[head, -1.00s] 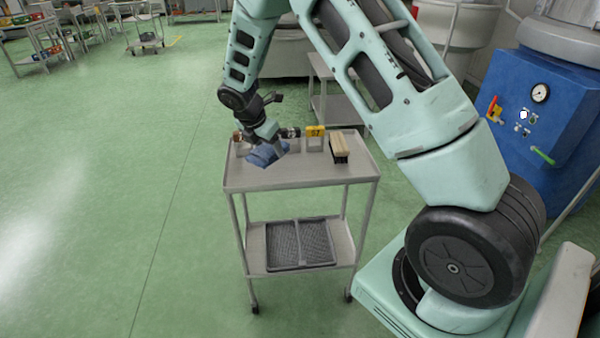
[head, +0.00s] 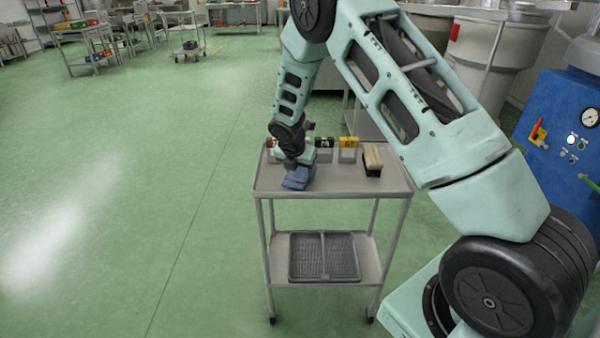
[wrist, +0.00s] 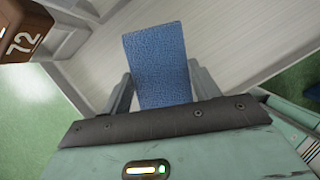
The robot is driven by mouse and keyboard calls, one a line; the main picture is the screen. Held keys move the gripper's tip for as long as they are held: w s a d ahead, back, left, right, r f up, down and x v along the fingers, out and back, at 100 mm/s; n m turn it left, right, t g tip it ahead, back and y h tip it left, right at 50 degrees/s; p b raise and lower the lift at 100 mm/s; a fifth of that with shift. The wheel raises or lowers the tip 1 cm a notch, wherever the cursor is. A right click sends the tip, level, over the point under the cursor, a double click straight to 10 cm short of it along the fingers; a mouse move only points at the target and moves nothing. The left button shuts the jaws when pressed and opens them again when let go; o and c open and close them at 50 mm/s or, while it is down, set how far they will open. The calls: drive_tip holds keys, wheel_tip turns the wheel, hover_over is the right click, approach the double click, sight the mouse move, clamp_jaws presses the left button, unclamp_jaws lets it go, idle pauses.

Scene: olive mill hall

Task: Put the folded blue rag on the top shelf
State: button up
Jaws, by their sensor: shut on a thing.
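The folded blue rag (head: 297,178) is held in my gripper (head: 298,168) over the top shelf (head: 335,182) of a grey trolley, near its front left part. In the wrist view the rag (wrist: 157,62) is a flat, textured blue strip between the two grey fingers of my gripper (wrist: 160,88), which is shut on it. The pale shelf surface (wrist: 235,35) lies behind it. I cannot tell whether the rag touches the shelf. Its lower side is hidden.
On the top shelf stand a yellow-tagged item (head: 349,143), a black-tagged item (head: 324,143) and a wooden brush (head: 373,160). A brown block marked 72 (wrist: 22,32) is at the wrist view's upper left. A dark mesh crate (head: 323,257) sits on the lower shelf. Green floor is clear at left.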

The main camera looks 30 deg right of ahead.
drive_tip(key=shift+f, duration=0.45)
drive_tip(key=o, duration=0.9)
drive_tip(key=shift+f, duration=0.1)
drive_tip(key=shift+o, duration=0.2)
